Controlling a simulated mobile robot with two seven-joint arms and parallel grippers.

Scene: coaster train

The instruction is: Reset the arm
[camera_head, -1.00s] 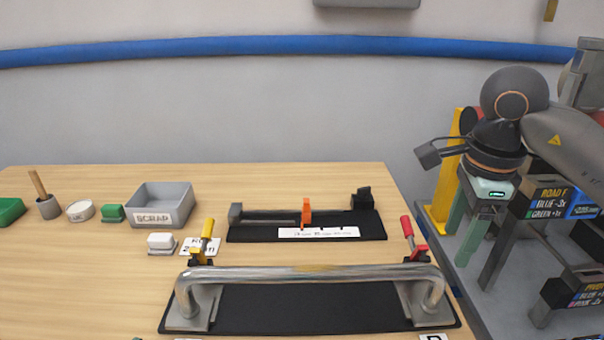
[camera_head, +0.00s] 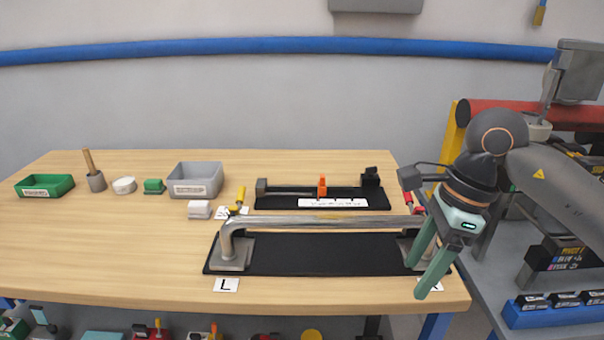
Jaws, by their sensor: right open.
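My right gripper (camera_head: 426,266) hangs over the right end of the table, its two green fingers spread apart and pointing down. Nothing shows between the fingers. It hides part of the right foot of the metal bar (camera_head: 325,220), which stands on a black base plate (camera_head: 325,258). From this view I cannot tell whether a finger touches the bar or the plate. My right arm comes in from the right edge. My left gripper is not in view.
Behind the bar lies a black fixture with an orange stop (camera_head: 322,186). A grey bin (camera_head: 195,181), a green tray (camera_head: 45,187) and small items stand at left. A grey side table with blue bins (camera_head: 555,316) is at right.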

